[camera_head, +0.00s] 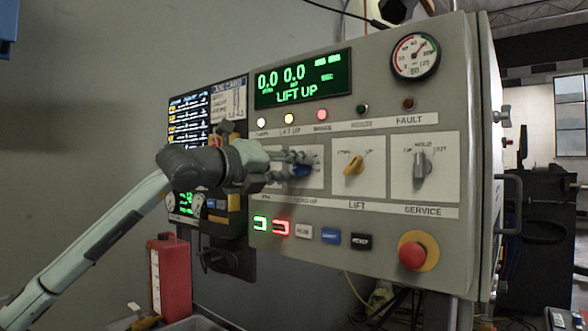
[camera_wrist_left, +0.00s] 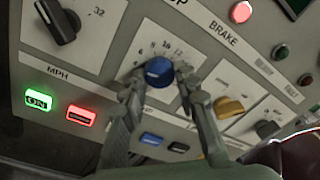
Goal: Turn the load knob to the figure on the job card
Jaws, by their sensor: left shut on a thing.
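The blue load knob (camera_head: 301,171) sits on the grey console, partly hidden by my left gripper (camera_head: 296,161). In the left wrist view the blue knob (camera_wrist_left: 159,72) stands between the two fingers of my left gripper (camera_wrist_left: 157,76), which is shut on its sides. Figures such as 8, 10 and 12 show on the dial plate above the knob; its pointer setting is not clear. A pale card (camera_head: 228,103) hangs by the dark screen at the left of the console; its writing is too small to read. My right gripper is not in view.
The display (camera_head: 303,80) reads 0.0, 0.0 and LIFT UP. A yellow lift knob (camera_head: 354,165) and a grey service knob (camera_head: 421,166) are right of the blue one. A red emergency button (camera_head: 412,254) and lit buttons sit below. A red bottle (camera_head: 170,277) stands lower left.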

